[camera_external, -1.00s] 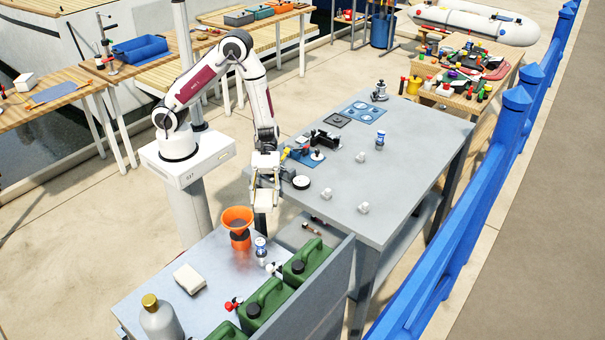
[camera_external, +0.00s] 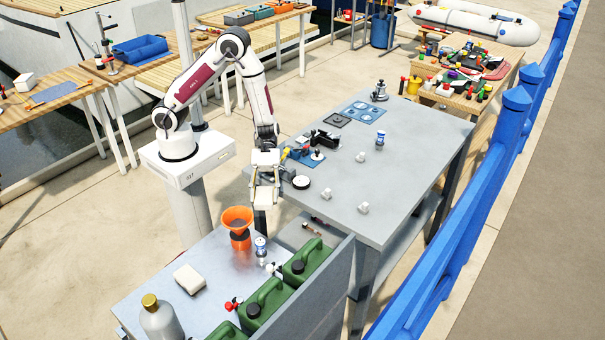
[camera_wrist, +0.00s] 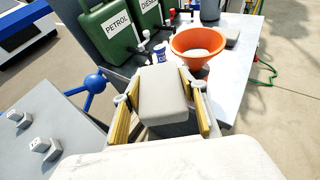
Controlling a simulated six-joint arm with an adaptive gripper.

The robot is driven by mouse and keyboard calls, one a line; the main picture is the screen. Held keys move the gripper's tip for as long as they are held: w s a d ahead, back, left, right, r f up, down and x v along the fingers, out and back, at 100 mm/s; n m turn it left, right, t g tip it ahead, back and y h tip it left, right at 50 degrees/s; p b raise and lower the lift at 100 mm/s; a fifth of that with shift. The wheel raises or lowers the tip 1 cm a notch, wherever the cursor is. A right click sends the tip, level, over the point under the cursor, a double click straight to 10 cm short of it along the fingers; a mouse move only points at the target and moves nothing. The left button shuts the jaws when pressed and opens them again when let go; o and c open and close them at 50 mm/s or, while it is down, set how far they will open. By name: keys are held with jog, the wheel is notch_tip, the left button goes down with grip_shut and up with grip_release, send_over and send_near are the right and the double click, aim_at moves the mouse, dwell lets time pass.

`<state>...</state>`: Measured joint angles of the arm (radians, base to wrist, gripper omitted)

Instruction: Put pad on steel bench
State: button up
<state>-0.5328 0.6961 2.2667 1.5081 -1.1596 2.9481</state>
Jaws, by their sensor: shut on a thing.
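My gripper (camera_wrist: 160,105) is shut on a pale grey-white block-shaped pad (camera_wrist: 165,92), held between its yellow fingers in the wrist view. In the external view my gripper (camera_external: 265,180) hangs in the air by the left edge of the large grey bench (camera_external: 410,165), behind the funnel; the held pad is hard to make out there. A lower metal-topped bench (camera_external: 150,290) stands in front. Which of the two is the steel bench, I cannot tell. A similar white block (camera_external: 189,279) lies on the lower bench.
The lower bench carries an orange funnel (camera_external: 238,222), a blue-white can (camera_external: 260,246), green jerrycans (camera_external: 265,300) and a grey bottle (camera_external: 160,320). The large bench has a round white-topped puck (camera_external: 301,182), white knobs (camera_external: 326,194) and small tools. Its right half has clear room.

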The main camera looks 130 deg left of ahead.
notch_tip(320, 180, up, 13)
jog(key=m+g+h, duration=0.3)
jog(key=m+g, duration=0.5)
send_over(203, 319)
notch_tip(203, 319, down, 4)
jog(key=shift+w+f, duration=0.1)
jog(key=shift+f, duration=0.3)
dwell(0.4)
notch_tip(203, 319, down, 14)
jog(key=shift+r, duration=0.25)
dwell(0.4)
